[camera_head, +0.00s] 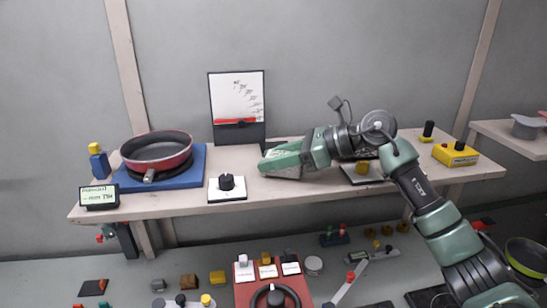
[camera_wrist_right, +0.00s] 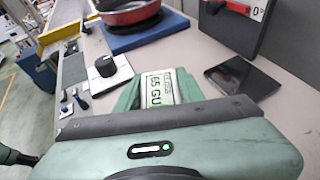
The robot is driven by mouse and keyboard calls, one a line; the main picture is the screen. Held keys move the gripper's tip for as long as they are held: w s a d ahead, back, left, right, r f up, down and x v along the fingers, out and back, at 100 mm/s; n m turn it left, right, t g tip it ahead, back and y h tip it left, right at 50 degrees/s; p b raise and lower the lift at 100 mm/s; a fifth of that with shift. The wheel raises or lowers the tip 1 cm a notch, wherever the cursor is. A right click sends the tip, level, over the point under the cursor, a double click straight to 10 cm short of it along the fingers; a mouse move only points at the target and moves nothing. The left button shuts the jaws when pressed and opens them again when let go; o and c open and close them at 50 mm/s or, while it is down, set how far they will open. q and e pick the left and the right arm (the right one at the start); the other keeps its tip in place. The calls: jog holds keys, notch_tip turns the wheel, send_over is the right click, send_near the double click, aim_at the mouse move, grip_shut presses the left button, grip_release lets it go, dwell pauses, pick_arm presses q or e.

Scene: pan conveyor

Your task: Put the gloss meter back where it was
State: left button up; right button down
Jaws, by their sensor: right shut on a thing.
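My right gripper (camera_head: 285,157) reaches in from the right over the shelf, its fingers pointing left. It is shut on the gloss meter, a small device whose display (camera_wrist_right: 159,89) reads "65 GU" between the fingers in the right wrist view. In the head view the meter is mostly hidden by the gripper, and I cannot tell whether it touches the shelf. A dark flat square plate (camera_wrist_right: 234,78) lies on the shelf just beyond the gripper, with nothing on it. My left gripper is not in view.
A red pan (camera_head: 157,152) sits on a blue base (camera_head: 184,178) at left. A black knob on a white plate (camera_head: 227,192) stands left of the gripper. A chart stand (camera_head: 237,100) is behind. A yellow button box (camera_head: 455,154) is at the right.

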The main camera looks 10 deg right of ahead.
jog(key=shift+f, duration=0.1)
jog(key=c, duration=0.9)
grip_release()
jog(key=shift+r, duration=0.2)
jog(key=shift+s+d, duration=0.1)
jog(key=shift+d, duration=0.25)
jog(key=b+v, duration=0.3)
jog(key=v, duration=0.8)
jog(key=shift+r+b, duration=0.2)
jog(key=shift+b, duration=0.2)
jog(key=shift+s, duration=0.1)
